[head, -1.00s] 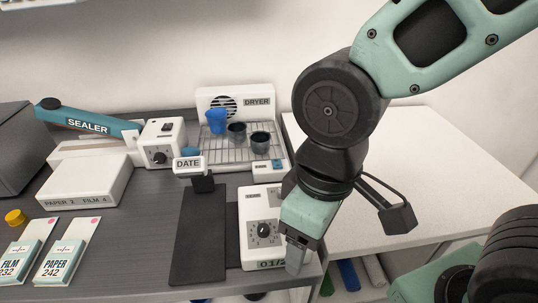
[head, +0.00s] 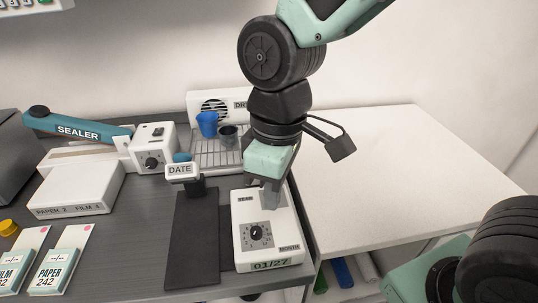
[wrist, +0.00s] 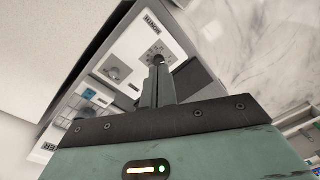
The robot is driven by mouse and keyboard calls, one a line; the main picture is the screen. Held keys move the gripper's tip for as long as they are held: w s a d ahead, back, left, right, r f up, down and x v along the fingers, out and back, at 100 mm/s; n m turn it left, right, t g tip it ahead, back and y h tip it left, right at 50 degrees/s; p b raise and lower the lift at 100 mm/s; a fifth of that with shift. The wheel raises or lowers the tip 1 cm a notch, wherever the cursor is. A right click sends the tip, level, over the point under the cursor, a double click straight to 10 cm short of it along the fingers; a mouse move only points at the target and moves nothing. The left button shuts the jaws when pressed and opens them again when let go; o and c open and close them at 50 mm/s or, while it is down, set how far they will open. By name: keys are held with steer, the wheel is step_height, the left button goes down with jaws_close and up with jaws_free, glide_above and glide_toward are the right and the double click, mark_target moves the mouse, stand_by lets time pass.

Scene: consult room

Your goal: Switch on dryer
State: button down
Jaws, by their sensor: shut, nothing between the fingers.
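The white dryer (head: 198,100) stands at the back of the grey counter, with a vented back panel and a wire rack in front. A blue cup (head: 207,124) and a dark cup (head: 228,136) stand on its rack. My arm hides its right side and the small front panel there. My gripper (head: 270,207) is shut and empty, pointing down over the white date unit with a dial (head: 262,235), in front of the dryer. In the wrist view the closed fingers (wrist: 158,66) overlap the date unit; I cannot tell whether they touch it. The dryer (wrist: 75,105) shows at left there.
A sealer (head: 80,130) with a white control box (head: 152,148) stands left of the dryer. The DATE stamp (head: 181,171) stands on a black base left of the date unit. The white table (head: 400,170) at right is clear.

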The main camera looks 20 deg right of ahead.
steer(key=w+d+r+n+p, duration=0.1)
steer(key=w+d+r+n, duration=0.1)
steer(key=w, duration=0.8)
steer(key=w+d+r+n+g+p, duration=0.1)
steer(key=w+d, duration=0.4)
steer(key=w, duration=0.6)
steer(key=n+p, duration=0.1)
steer(key=n, duration=0.1)
steer(key=shift+w+r+n, duration=0.15)
steer(key=shift+r+n, duration=0.25)
steer(key=shift+d+f, duration=0.1)
steer(key=f+p, duration=0.1)
steer(key=f, duration=0.3)
steer(key=s+f+p, duration=0.1)
steer(key=f, duration=0.4)
steer(key=f+p, duration=0.1)
steer(key=f, duration=0.3)
steer(key=shift+s+a+f, duration=0.2)
steer(key=shift+s+f, duration=0.15)
steer(key=shift+f, duration=0.05)
steer(key=shift+f, duration=0.1)
steer(key=shift+s+f, duration=0.15)
